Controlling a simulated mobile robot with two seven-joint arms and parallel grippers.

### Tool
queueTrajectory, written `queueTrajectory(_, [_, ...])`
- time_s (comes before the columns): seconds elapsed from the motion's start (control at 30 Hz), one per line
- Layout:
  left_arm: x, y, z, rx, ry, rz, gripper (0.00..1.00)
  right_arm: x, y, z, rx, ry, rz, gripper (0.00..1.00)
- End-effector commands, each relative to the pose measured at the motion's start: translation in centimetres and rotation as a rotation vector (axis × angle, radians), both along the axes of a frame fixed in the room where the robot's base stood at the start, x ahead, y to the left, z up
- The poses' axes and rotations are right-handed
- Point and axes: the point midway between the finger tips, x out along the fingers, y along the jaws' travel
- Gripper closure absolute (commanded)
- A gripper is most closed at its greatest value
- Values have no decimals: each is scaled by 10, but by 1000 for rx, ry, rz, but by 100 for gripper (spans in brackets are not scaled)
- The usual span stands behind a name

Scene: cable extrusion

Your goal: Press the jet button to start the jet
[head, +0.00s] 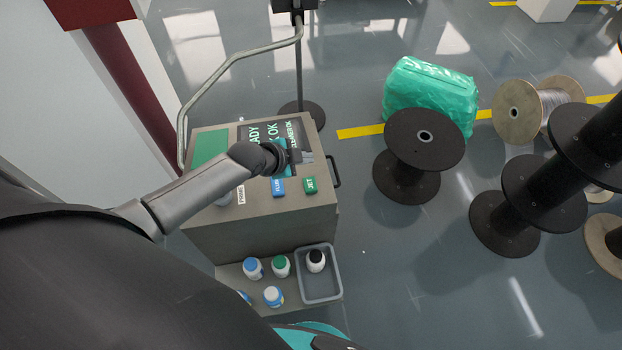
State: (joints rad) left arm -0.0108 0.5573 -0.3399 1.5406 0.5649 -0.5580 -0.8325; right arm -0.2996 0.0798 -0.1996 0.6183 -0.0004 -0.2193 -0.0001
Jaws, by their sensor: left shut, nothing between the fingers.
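The green jet button (310,185) is on the front right of the top of the grey control box (265,227), with "JET" in white letters. My left gripper (300,158) is shut and empty. It appears over the box top, just behind the jet button in the picture, covering part of the dark display (262,131). A gap shows between gripper and button in the picture; the gripper's height above the box is hard to tell. My right gripper is not in view.
A blue button (278,187) sits left of the jet button, and a white-labelled one (241,193) farther left. A bent rail (235,60) rises behind the box. Bottles and a grey tray (319,292) stand on the low shelf. Black spools (424,138) stand to the right.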

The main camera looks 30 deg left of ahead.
Motion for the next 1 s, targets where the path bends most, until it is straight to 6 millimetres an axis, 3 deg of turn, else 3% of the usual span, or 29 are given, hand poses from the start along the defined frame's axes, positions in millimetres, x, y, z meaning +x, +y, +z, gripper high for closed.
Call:
queueTrajectory(0.37, [0,0,-9,-1,0,1,100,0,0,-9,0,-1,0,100])
queueTrajectory(1.0, [0,0,-77,-1,0,1,100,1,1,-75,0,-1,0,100])
